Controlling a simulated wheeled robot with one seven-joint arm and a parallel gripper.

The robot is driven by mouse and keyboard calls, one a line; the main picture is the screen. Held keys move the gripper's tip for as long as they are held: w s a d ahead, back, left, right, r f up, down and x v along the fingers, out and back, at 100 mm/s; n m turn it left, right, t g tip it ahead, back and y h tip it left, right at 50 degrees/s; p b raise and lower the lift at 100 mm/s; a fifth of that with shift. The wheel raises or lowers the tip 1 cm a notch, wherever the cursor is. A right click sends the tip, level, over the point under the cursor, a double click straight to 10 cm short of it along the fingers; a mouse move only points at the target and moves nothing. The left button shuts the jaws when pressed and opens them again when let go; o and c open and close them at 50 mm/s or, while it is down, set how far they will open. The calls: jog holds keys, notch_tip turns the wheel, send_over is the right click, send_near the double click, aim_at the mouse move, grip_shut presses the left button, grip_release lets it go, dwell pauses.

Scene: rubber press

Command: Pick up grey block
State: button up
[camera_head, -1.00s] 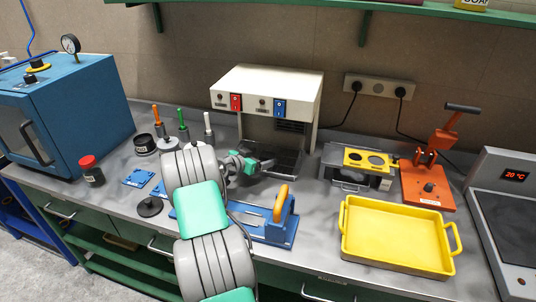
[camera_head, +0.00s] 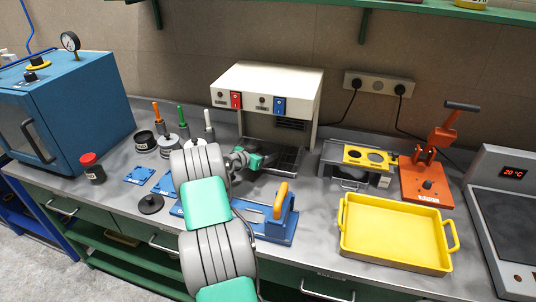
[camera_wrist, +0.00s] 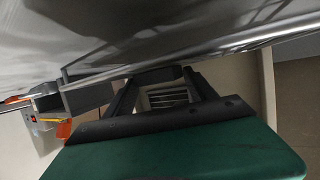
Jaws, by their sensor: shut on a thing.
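My gripper (camera_head: 267,159) is in front of the white two-switch press, low over its dark plate, mostly edge-on and small in the head view. In the wrist view its two dark fingers (camera_wrist: 160,82) reach away from the green palm. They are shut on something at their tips. A dark grey block-like shape (camera_wrist: 87,97) shows beside the left finger, and I take it for the grey block. Its far side and the exact contact are hidden. In the head view the block cannot be told apart from the dark fingertips.
The white press (camera_head: 265,84) stands over my gripper. A blue fixture with an orange handle (camera_head: 281,200) is in front. Right are a yellow-topped stand (camera_head: 367,157), yellow tray (camera_head: 395,235) and orange press (camera_head: 428,184).

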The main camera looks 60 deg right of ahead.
jog(key=c, duration=0.8)
jog(key=shift+o, duration=0.2)
jog(key=shift+r, duration=0.1)
